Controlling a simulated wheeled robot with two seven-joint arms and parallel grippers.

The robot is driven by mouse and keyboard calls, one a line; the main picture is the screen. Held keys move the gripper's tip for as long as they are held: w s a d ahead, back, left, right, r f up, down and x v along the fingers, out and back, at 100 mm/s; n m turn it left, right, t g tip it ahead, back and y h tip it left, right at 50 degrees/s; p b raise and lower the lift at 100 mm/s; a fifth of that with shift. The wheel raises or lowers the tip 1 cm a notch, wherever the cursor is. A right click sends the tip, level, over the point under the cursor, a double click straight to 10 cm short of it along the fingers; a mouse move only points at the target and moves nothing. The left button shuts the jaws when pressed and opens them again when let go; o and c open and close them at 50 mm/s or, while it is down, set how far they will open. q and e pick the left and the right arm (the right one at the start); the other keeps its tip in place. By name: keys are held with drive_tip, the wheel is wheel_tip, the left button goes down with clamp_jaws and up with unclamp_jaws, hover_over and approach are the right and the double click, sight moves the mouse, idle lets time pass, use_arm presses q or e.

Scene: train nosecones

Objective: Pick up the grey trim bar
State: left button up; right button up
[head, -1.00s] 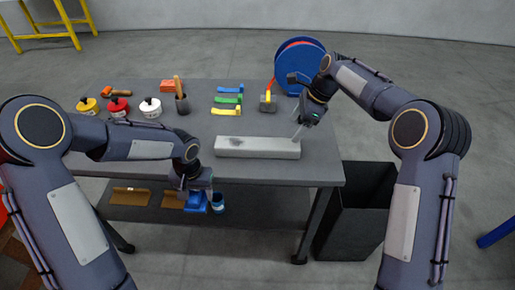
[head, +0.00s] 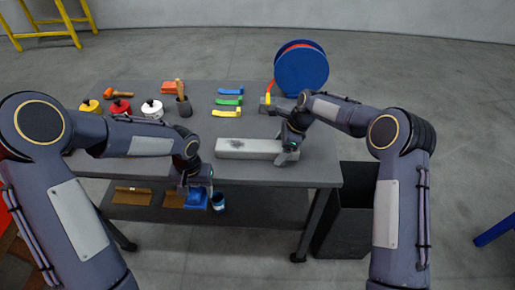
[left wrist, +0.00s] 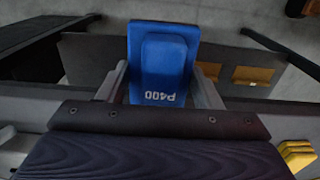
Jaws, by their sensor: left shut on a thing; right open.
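The grey trim bar (head: 245,147) lies lengthwise along the front part of the workbench, with a dark smudge on its top. My right gripper (head: 286,157) is open at the bar's right end and hides part of it. Its fingers look close to the bar, but I cannot tell whether they touch it. My left gripper (head: 195,190) is below the bench's front edge, shut on a blue block (left wrist: 163,62) marked P400. The block sits between both fingers in the left wrist view; the head view shows it below the gripper.
On the bench (head: 310,175) stand yellow, red and white tins (head: 152,109), a dark pot (head: 184,106), coloured brackets (head: 228,101) and a blue reel (head: 301,70). The lower shelf (head: 245,212) holds brown pieces and a blue can (head: 218,202). A black bin (head: 345,220) stands at right.

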drive_tip(key=c, duration=1.2)
drive_tip(key=shift+c, duration=0.3)
drive_tip(key=shift+r, duration=0.15)
